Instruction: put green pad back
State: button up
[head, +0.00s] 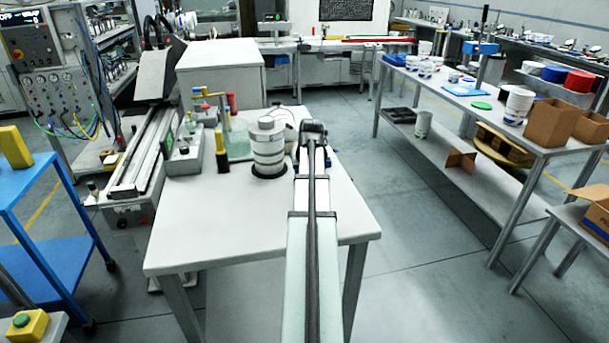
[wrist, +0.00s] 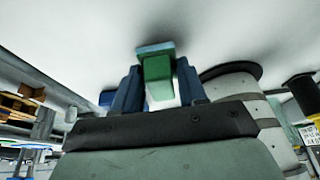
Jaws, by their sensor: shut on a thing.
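In the wrist view my gripper (wrist: 160,88) has its two dark blue fingers closed on a green block, the green pad (wrist: 157,68). A flat blue-green piece (wrist: 155,48) shows at the pad's far end, close to the white table surface; I cannot tell whether it touches. A pale grey-white part shows below the pad between the fingers. In the head view my arm reaches over the white table and hides the pad and most of the gripper. The pad's place is not clear in either view.
A banded white cylinder (head: 267,150) on a dark base stands just left of my arm; it also shows beside the gripper in the wrist view (wrist: 245,90). Bottles and a black-and-yellow post (head: 222,150) stand farther left. The table's front right (head: 345,215) is clear.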

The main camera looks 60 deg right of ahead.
jog(key=shift+f, duration=0.5)
jog(key=shift+f, duration=0.2)
jog(key=o, duration=1)
jog(key=shift+r, duration=0.2)
jog(key=v, duration=1.2)
